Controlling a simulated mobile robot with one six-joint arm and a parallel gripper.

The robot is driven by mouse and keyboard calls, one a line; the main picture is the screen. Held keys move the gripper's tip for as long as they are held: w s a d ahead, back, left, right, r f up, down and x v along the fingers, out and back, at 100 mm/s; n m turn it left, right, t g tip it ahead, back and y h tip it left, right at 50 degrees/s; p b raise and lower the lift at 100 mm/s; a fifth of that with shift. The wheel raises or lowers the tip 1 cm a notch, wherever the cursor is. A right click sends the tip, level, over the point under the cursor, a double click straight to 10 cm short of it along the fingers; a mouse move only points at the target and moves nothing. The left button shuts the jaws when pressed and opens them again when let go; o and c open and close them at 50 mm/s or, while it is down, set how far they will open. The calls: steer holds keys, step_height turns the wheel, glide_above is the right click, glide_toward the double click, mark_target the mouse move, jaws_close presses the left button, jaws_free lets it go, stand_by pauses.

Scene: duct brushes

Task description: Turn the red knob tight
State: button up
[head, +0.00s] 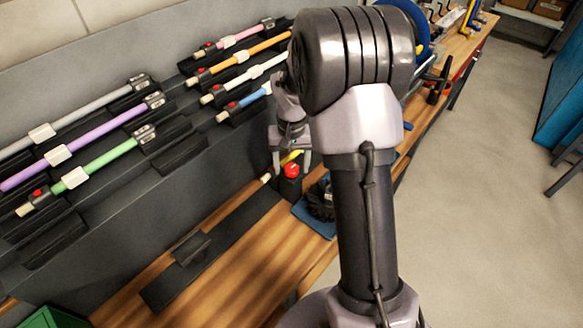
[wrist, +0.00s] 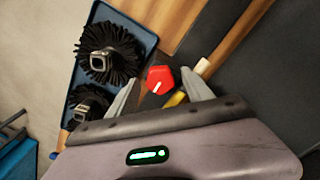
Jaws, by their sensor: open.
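The red knob (head: 292,170) sits on top of a dark block on the wooden bench, just below my gripper in the head view. It also shows in the wrist view (wrist: 160,79), with a white mark on its face. My gripper (head: 290,172) is open, pointing down, with its fingers to either side of the knob. In the wrist view the fingertips (wrist: 158,84) flank the knob with gaps showing. The rod's link to the knob's block is partly hidden.
Two black round brushes (wrist: 108,52) lie on a blue tray (wrist: 146,40) next to the knob. A dark rack (head: 120,215) with several coloured rods stands at the left. A long dark base with a small block (head: 190,248) lies on the bench. The bench front is clear.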

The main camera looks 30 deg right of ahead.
jaws_close()
steer(key=shift+m, duration=0.3)
steer(key=m, duration=0.3)
steer(key=shift+m, duration=0.3)
steer(key=m, duration=0.4)
steer(key=shift+m+b, duration=0.3)
steer(key=shift+b, duration=0.1)
steer(key=m+b, duration=0.1)
steer(key=m, duration=0.3)
steer(key=shift+m+b, duration=0.5)
steer(key=shift+m, duration=2)
